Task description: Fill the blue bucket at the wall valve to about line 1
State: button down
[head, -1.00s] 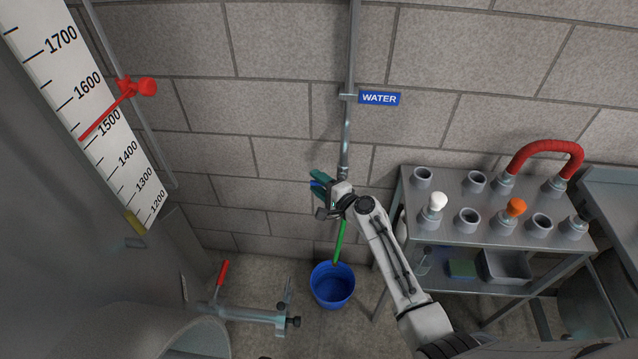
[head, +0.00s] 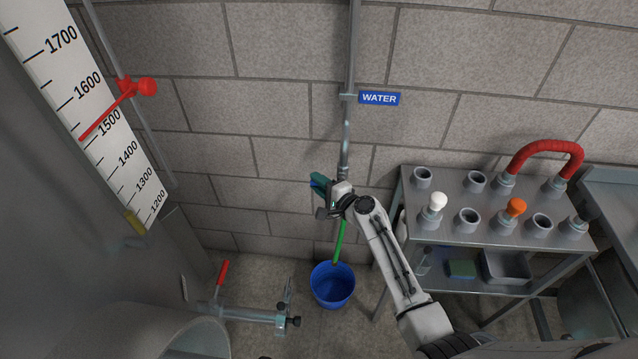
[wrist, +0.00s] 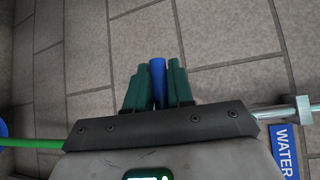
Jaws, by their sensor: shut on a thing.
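The blue bucket (head: 332,296) stands on the floor below the wall valve. A green hose (head: 340,240) runs down from the valve area into it. I cannot make out fill lines or a water level. A metal pipe (head: 347,135) with a blue WATER sign (head: 379,98) comes down the wall. My gripper (head: 319,183) is at the pipe's lower end, shut on the blue valve handle (wrist: 157,80), which sits between its green fingers in the wrist view. The valve body is mostly hidden behind my gripper. The bucket's edge (wrist: 2,130) shows at the left of the wrist view.
A steel trolley (head: 450,232) with grey sockets, a red hose (head: 545,148) and a tray (head: 503,268) stands right. A metal tank with a scale (head: 90,100) and a red-handled outlet (head: 245,314) is at left. Floor left of the bucket is partly clear.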

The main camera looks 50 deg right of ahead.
jog(key=shift+f+m+t+b, duration=0.15)
jog(key=shift+m+t+b, duration=0.15)
jog(key=shift+b, duration=1.1)
jog(key=r+m+t+b, duration=0.1)
jog(key=m+b, duration=0.1)
jog(key=b, duration=0.4)
jog(key=shift+s+t+b, duration=0.15)
jog(key=shift+t+b, duration=0.15)
jog(key=shift+t, duration=0.1)
jog(key=m+b, duration=0.1)
jog(key=b, duration=0.1)
jog(key=r+m+t+h+b, duration=0.1)
jog(key=b, duration=0.1)
jog(key=r+m+t+b, duration=0.1)
jog(key=b, duration=0.2)
jog(key=shift+s+d+h, duration=0.3)
jog(key=shift+s, duration=0.05)
jog(key=b, duration=0.1)
jog(key=r+m+t+b, duration=0.1)
jog(key=h+b, duration=0.1)
jog(key=shift+s+d+r+m, duration=0.25)
jog(key=shift+m, duration=0.15)
jog(key=shift+r+t, duration=0.1)
jog(key=shift+t, duration=0.2)
jog(key=c, duration=1.1)
grip_release()
jog(key=shift+s, duration=0.1)
jog(key=b+v, duration=0.3)
jog(key=v, duration=0.7)
jog(key=shift+s, duration=0.3)
